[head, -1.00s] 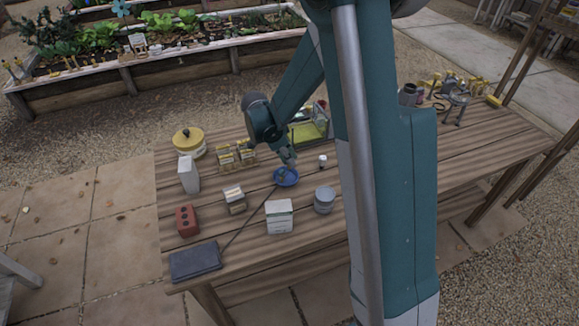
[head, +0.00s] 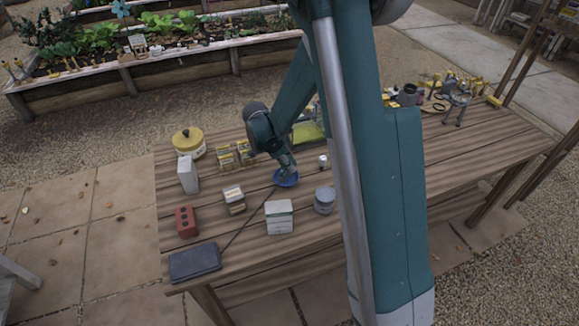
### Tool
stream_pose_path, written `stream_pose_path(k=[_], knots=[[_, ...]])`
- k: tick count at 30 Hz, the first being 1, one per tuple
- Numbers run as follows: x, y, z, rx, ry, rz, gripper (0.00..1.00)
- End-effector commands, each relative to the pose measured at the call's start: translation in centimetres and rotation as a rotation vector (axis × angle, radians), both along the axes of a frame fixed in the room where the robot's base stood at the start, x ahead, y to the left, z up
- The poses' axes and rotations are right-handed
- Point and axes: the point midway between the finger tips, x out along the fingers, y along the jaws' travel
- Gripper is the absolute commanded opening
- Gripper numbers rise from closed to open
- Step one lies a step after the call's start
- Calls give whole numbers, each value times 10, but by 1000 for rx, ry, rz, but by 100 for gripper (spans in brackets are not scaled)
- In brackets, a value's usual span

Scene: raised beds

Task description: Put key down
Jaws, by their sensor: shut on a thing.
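My gripper (head: 284,174) is low over the wooden table, at a small blue dish (head: 291,182). Its fingers are shut and partly cover the dish. The key is too small to make out between the fingers, and I cannot tell whether it touches the dish.
On the wooden table (head: 400,210), a white box (head: 279,217) and a grey tin (head: 324,200) stand in front of the dish. A small white bottle (head: 323,161) is right of it. A red brick (head: 186,221), a dark flat case (head: 194,262) and a yellow-lidded pot (head: 189,142) stand left.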

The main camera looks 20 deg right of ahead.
Motion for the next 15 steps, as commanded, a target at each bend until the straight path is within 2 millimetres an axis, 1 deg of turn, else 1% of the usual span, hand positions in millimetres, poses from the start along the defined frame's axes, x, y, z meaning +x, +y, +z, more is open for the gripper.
stream_pose_path(k=[5, 6, 9, 15], knots=[[0, 0, -4, 0, 0, 0, 0], [0, 0, -3, 0, 0, 0, 12], [0, 0, -3, 0, 0, 0, 23], [0, 0, -3, 0, 0, 0, 23]])
